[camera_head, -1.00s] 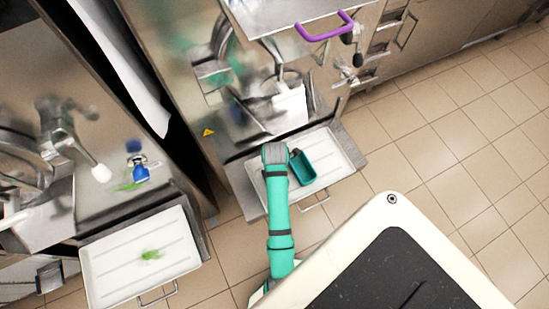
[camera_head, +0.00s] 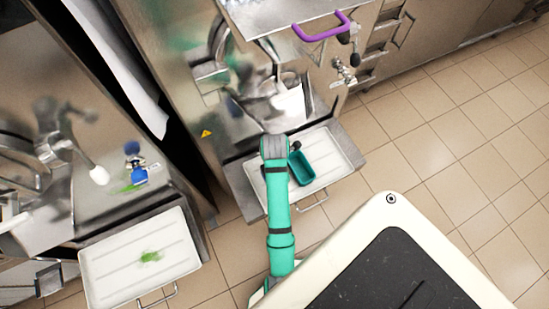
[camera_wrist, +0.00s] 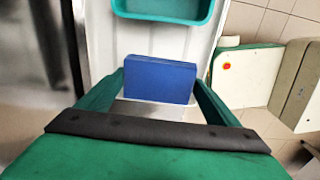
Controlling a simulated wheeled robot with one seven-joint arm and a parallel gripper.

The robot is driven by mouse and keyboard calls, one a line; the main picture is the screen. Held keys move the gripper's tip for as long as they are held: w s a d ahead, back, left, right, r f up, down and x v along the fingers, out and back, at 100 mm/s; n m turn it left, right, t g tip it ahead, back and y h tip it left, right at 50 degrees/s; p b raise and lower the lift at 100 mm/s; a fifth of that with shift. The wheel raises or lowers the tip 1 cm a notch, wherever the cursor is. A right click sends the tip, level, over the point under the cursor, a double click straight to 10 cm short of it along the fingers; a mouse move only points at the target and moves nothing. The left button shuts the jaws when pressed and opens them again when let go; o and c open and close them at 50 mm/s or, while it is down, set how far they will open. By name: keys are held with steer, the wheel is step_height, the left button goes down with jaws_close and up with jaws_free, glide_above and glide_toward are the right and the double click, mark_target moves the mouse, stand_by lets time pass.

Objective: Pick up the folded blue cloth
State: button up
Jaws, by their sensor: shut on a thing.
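The folded blue cloth (camera_wrist: 160,80) is a flat-sided blue block in the wrist view. It stands between the two green fingers of my gripper (camera_wrist: 160,92), which are shut on its left and right ends. It is over the white tray (camera_wrist: 160,42); I cannot tell whether it touches the tray. In the head view my arm hides the cloth and the fingers, above the left part of the white tray (camera_head: 338,158) under the right machine.
A teal tub (camera_head: 302,168) sits in the same tray, just beyond the cloth in the wrist view (camera_wrist: 165,10). A second white tray (camera_head: 110,270) with a green smear is at lower left. A blue bottle (camera_head: 139,172) stands above it. Tiled floor is clear at right.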

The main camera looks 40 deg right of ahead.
steer(key=shift+r, duration=0.8)
steer(key=s+a, duration=0.2)
steer(key=s, duration=0.7)
steer(key=s+a, duration=0.2)
steer(key=s, duration=0.8)
steer(key=shift+a+f, duration=0.15)
steer(key=shift+a, duration=0.1)
steer(key=shift+s, duration=0.1)
steer(key=o, duration=0.5)
steer(key=c, duration=0.4)
